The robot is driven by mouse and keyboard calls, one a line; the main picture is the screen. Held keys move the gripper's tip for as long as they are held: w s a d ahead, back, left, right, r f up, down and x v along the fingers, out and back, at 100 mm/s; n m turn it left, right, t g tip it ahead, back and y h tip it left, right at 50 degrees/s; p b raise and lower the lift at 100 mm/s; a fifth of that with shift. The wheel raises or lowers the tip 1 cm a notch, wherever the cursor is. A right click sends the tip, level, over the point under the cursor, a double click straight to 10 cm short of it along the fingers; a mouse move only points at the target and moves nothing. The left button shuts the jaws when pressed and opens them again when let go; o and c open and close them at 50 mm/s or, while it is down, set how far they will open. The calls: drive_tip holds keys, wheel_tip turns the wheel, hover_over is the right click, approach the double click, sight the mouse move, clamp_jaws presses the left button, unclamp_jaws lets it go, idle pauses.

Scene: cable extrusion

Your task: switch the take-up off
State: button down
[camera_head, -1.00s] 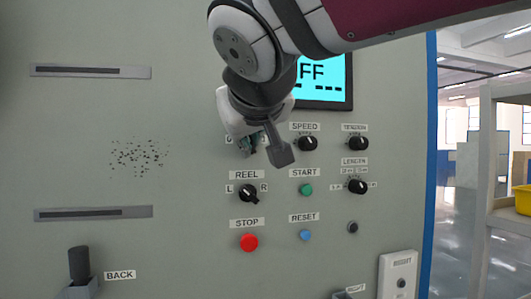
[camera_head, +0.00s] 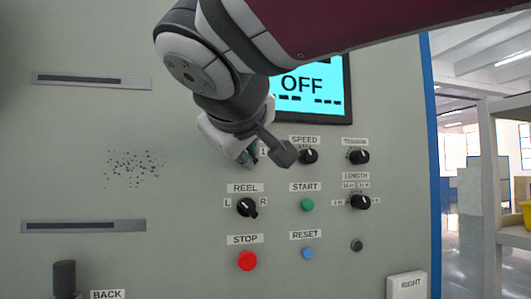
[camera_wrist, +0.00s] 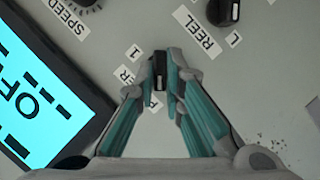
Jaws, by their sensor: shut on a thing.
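The grey take-up panel (camera_head: 90,195) fills most of the head view. Its cyan display (camera_head: 305,90) reads OFF with dashes below, and it also shows in the wrist view (camera_wrist: 35,100). My gripper (camera_head: 250,155) is at the panel above the REEL knob (camera_head: 247,207). In the wrist view, the teal fingers of my gripper (camera_wrist: 162,76) are shut on a small black rotary knob (camera_wrist: 160,70). A label partly covered by a finger ends in ER, with 1 marks near it. In the head view my gripper hides this knob.
Close by are the SPEED knob (camera_head: 308,156), TENSION knob (camera_head: 358,157), LENGTH knob (camera_head: 360,202), green START button (camera_head: 307,205), blue RESET button (camera_head: 307,253) and red STOP button (camera_head: 247,261). A black lever (camera_head: 64,277) sticks out at lower left. Shelving (camera_head: 490,180) stands beyond the panel's right edge.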

drive_tip(key=c, duration=1.7)
unclamp_jaws()
drive_tip(key=v, duration=1.2)
drive_tip(key=shift+a, duration=0.1)
